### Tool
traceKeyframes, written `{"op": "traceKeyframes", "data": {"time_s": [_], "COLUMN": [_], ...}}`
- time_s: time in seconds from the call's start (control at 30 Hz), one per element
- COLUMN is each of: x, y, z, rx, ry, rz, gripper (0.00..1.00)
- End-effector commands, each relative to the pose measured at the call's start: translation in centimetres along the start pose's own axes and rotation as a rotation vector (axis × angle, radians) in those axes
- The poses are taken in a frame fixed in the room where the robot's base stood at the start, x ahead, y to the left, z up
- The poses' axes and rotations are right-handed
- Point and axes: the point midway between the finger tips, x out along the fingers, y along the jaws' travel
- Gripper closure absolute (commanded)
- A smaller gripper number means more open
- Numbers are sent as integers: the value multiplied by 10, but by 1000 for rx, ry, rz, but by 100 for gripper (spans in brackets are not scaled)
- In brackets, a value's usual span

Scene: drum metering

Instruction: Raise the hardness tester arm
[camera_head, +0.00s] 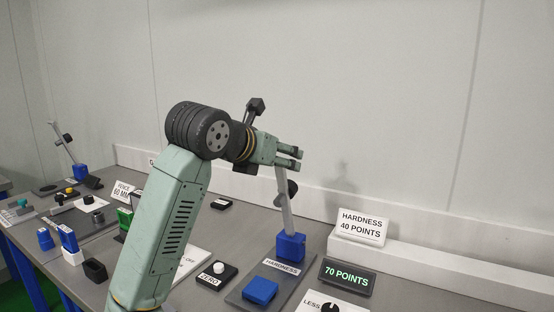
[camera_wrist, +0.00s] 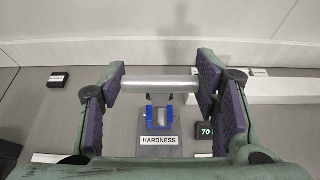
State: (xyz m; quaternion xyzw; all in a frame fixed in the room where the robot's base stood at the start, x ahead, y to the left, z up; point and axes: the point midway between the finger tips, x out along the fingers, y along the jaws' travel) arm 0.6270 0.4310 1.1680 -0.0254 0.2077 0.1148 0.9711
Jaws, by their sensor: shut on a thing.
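The hardness tester arm (camera_head: 285,200) is a grey bar with a dark round knob, standing nearly upright from a blue hinge block (camera_head: 290,247) on a grey plate labelled HARDNESS. My gripper (camera_head: 298,158) is at the top end of this arm. In the wrist view, a grey cross bar (camera_wrist: 158,84) spans between the purple pads of my gripper (camera_wrist: 158,85), its ends against them. The blue block (camera_wrist: 159,118) and the HARDNESS label show below it. A flat blue pad (camera_head: 260,290) lies on the plate's front.
A dark display (camera_head: 346,276) reads 70 POINTS. A white sign (camera_head: 361,227) behind it reads HARDNESS 40 POINTS. A ZERO button box (camera_head: 216,274) stands left of the plate. A white ledge (camera_head: 450,270) and the wall run behind. Other stations fill the bench at left.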

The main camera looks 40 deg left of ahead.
Motion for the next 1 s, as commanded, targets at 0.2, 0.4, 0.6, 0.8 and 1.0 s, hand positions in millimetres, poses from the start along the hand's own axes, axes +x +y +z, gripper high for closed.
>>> {"op": "traceKeyframes", "data": {"time_s": [0.2, 0.4, 0.6, 0.8, 1.0], "x": [-2, -2, -1, -1, -7], "y": [0, 0, 0, 0, 0], "z": [4, 4, 2, 2, 1], "rx": [2, 3, 2, 1, 1], "ry": [-12, -11, -6, -4, -4], "rz": [2, 2, 2, 1, 2], "gripper": [94, 37, 23, 23, 23]}}
